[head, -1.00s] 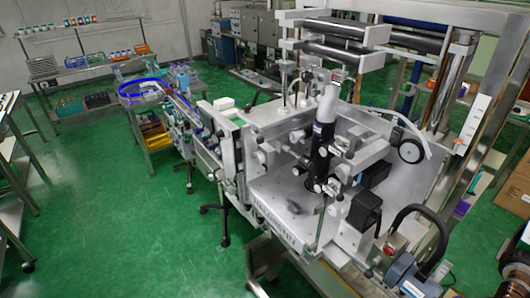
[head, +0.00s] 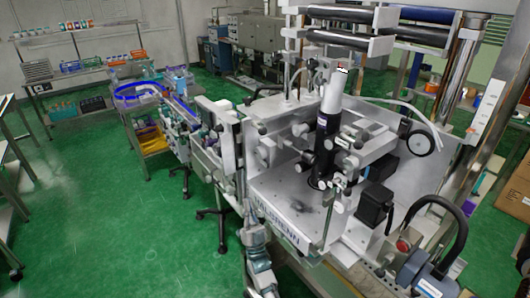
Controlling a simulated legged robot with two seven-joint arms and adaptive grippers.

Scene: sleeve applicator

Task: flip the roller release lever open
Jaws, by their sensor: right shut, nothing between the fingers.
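The sleeve applicator (head: 275,190) stands right of centre, a pale metal machine with a black-and-white upright cylinder (head: 327,130) in its middle. Dark rollers (head: 337,40) lie across its top. I cannot single out the roller release lever among the small levers and knobs. My right gripper (head: 248,212) is grey and comes up from the bottom edge. Its narrow fingers point up and are shut, with nothing held. In the picture it lies in front of the machine's front left corner, beside the lettered front edge; contact cannot be told. My left gripper is out of view.
A conveyor (head: 205,158) runs from the machine toward the back left. A hose-like black handle on a grey unit (head: 420,272) stands at the bottom right. A metal post (head: 480,130) rises at the right. Green floor (head: 90,220) is open at the left.

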